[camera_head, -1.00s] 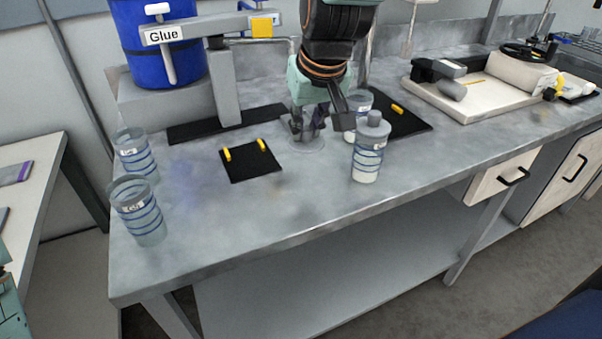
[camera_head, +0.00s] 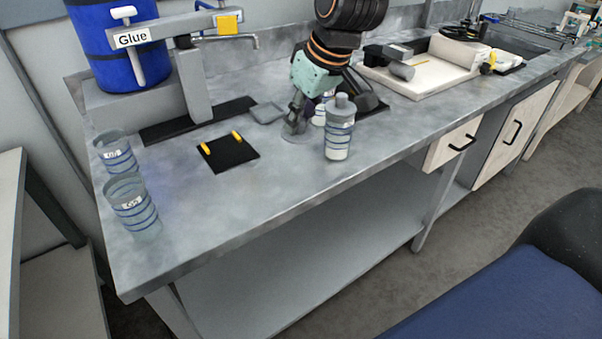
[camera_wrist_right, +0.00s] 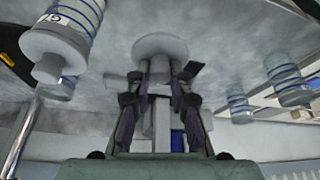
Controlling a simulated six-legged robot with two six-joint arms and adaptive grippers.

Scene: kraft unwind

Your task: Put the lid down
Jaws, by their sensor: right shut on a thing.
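My right gripper (camera_head: 296,120) points down at the bench, left of the lidded jar. In the wrist view my right gripper (camera_wrist_right: 160,80) is shut on the knob of a pale round lid (camera_wrist_right: 160,45). In the head view the lid (camera_head: 299,137) is a faint grey disc under the fingertips, very close to the bench top; I cannot tell whether it touches. The lidded jar (camera_head: 339,133) with blue bands stands upright just right of the gripper. Another jar (camera_head: 320,112) stands behind it, partly hidden. My left gripper is out of view.
Two open banded jars (camera_head: 134,207) (camera_head: 117,155) stand at the bench's left end. A black pad (camera_head: 228,153) with yellow pegs lies left of the gripper. A glue drum (camera_head: 110,50) with a spout stands behind. The bench front (camera_head: 240,195) is clear.

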